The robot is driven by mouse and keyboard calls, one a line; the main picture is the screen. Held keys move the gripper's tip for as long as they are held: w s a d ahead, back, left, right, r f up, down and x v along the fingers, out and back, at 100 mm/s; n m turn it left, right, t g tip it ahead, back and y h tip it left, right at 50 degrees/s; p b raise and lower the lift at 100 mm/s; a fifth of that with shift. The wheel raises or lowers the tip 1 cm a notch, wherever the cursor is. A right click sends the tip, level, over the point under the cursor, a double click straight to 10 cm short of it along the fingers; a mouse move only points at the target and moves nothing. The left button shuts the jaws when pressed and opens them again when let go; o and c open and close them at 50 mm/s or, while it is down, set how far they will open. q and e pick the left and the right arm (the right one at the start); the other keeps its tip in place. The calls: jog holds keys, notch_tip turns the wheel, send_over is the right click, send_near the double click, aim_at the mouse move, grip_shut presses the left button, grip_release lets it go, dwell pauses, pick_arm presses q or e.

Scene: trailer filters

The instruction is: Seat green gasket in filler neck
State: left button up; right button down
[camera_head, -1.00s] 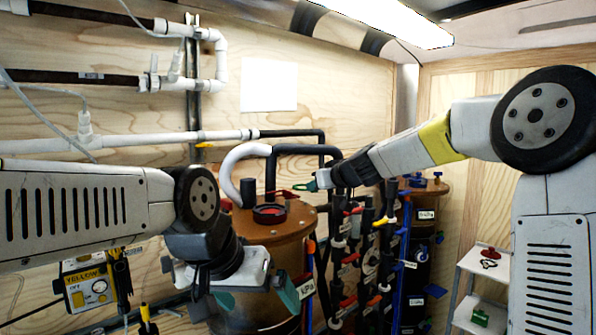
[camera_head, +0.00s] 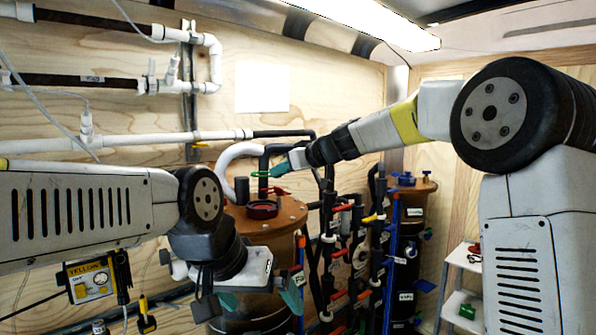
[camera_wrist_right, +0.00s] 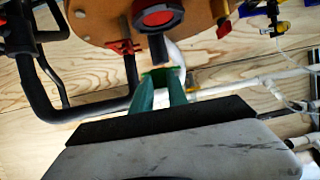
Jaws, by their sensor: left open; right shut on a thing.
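The green gasket (camera_head: 259,173) is a thin ring at the tips of my right gripper (camera_head: 277,170), which is shut on it. It also shows at the fingertips in the right wrist view (camera_wrist_right: 158,74), partly hidden by them. The filler neck (camera_head: 262,210) is a black collar with a red inside on top of the brown tank (camera_head: 293,213). In the head view the gasket is above the neck and apart from it. In the right wrist view the neck (camera_wrist_right: 157,14) is at the top edge. My left gripper (camera_head: 259,298) is open and empty, in front of the tank.
A black upright stub (camera_head: 242,190) and a red handle (camera_head: 278,190) stand close to the neck. A white curved pipe (camera_head: 226,172) rises behind. Several dark pipes with coloured valves (camera_head: 338,252) stand right of the tank. A white shelf (camera_head: 458,300) is at the right.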

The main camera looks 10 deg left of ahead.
jog(key=shift+s+r, duration=0.35)
jog(key=shift+s, duration=0.45)
jog(key=shift+f, duration=2.9)
jog(key=shift+f, duration=1.35)
jog(key=shift+f, duration=0.3)
jog(key=shift+f, duration=0.4)
jog(key=c, duration=1.2)
grip_release()
jog(key=shift+c, duration=0.2)
